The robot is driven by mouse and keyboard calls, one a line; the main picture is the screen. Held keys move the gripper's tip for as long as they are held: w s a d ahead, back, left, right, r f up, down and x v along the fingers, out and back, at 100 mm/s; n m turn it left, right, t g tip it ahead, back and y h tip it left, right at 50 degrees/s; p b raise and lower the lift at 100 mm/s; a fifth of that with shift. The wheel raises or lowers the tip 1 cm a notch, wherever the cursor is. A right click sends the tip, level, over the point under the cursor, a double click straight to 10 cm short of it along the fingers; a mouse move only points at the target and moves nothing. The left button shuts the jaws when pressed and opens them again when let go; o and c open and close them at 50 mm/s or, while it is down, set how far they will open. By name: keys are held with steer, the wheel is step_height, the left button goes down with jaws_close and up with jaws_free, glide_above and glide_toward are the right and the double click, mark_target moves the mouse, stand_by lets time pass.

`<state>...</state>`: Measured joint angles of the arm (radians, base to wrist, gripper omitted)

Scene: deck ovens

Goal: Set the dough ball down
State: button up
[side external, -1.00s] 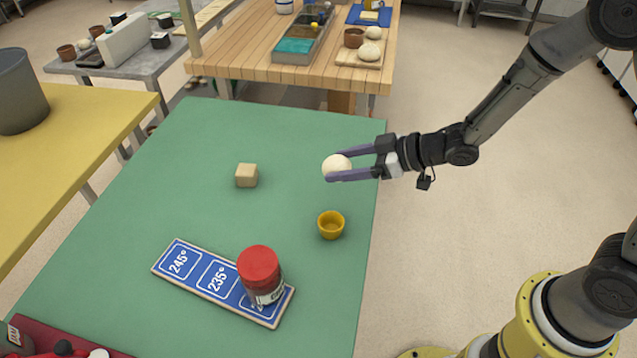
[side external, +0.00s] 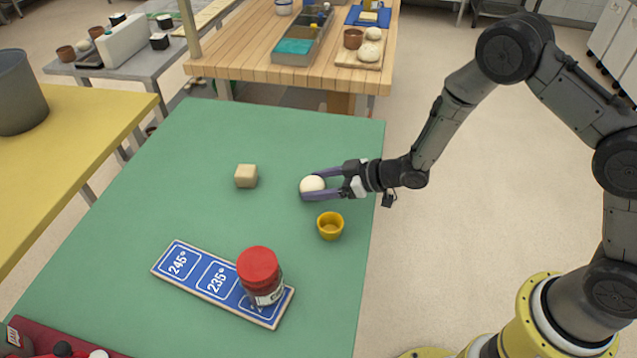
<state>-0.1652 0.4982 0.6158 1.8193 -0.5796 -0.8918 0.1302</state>
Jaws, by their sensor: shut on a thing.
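The dough ball (side external: 311,185) is round and cream-coloured. My gripper (side external: 317,186) is shut on it, with one purple-grey finger on the far side and one on the near side. The ball is low over the green table (side external: 190,140), right of the middle; I cannot tell whether it touches the surface. A small yellow cup (side external: 330,226) stands just in front of the gripper, apart from it. A beige cube (side external: 246,176) lies to the left of the ball.
A blue board with temperature labels (side external: 217,278) lies nearer the front, with a red-lidded jar (side external: 262,276) on its right end. A dark red tray edge (side external: 60,338) is at the front left. The table's back left is clear.

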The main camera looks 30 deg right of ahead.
steer(key=o, duration=1.4)
steer(key=shift+f, duration=0.1)
steer(key=shift+c, duration=0.2)
steer(key=shift+s+d+r, duration=0.1)
steer(key=shift+r, duration=0.15)
steer(key=v, duration=1.1)
steer(key=shift+s+d, duration=0.2)
steer(key=shift+s, duration=0.15)
